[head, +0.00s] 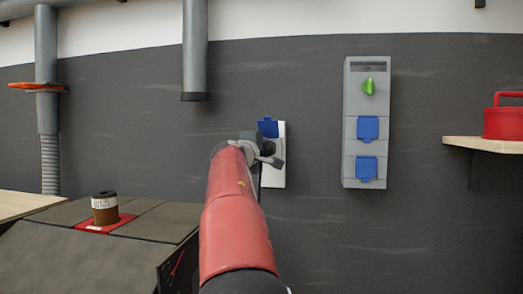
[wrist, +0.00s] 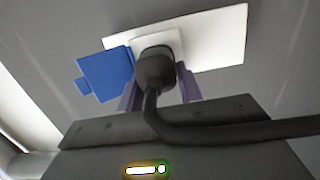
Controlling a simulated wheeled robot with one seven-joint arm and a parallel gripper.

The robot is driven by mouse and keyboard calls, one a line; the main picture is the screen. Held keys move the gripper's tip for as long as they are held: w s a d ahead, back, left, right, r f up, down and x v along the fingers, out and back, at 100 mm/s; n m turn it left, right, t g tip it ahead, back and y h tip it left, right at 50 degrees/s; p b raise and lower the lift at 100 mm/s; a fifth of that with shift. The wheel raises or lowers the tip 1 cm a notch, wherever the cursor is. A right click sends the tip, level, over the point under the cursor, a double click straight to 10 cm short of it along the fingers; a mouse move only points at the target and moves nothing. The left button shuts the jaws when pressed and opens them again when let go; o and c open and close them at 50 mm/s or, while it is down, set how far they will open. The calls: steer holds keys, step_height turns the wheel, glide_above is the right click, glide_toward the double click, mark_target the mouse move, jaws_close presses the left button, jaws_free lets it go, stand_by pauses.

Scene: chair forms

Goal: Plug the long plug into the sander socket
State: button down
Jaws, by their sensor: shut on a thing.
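A white wall socket (head: 279,176) has its blue lid (head: 268,128) swung open. The socket plate (wrist: 218,30) and open lid (wrist: 104,76) also show in the wrist view. My gripper (head: 268,158) is at the front of this socket, shut on a black plug (wrist: 155,70). The plug's face is up against the white socket opening. Its pins are hidden, so I cannot tell how deep it sits. The black cable (wrist: 240,130) bends from the plug off to the right in the wrist view. In the head view my arm and gripper hide much of plug and socket.
A grey wall box (head: 352,110) with a green knob and two shut blue lids is to the right. A red case (head: 503,122) sits on a wooden shelf. A grey pipe (head: 195,60) hangs above.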

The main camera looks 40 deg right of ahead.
steer(key=shift+w+d, duration=0.3)
steer(key=shift+d, duration=0.05)
stand_by(1.0)
steer(key=c, duration=1)
jaws_free()
steer(key=shift+o, duration=0.5)
steer(key=shift+a, duration=0.1)
steer(key=shift+o, duration=0.2)
steer(key=shift+s+a+f, duration=0.2)
steer(key=shift+a, duration=0.1)
steer(key=b+v, duration=0.3)
steer(key=v, duration=0.4)
steer(key=s+a+f+m+g+y, duration=0.1)
steer(key=s+a+f+m+y, duration=0.1)
steer(key=s+a+f+y, duration=0.3)
steer(key=s+a+f+m+g+y, duration=0.1)
steer(key=s+a+f+y, duration=0.4)
steer(key=s+a+f, duration=0.8)
steer(key=s+a+f+m+g+y, duration=0.2)
steer(key=s+a+f+y, duration=0.3)
steer(key=f, duration=1.6)
steer(key=s+a+m, duration=0.1)
steer(key=s+a, duration=0.4)
steer(key=a, duration=0.1)
steer(key=shift+a, duration=0.35)
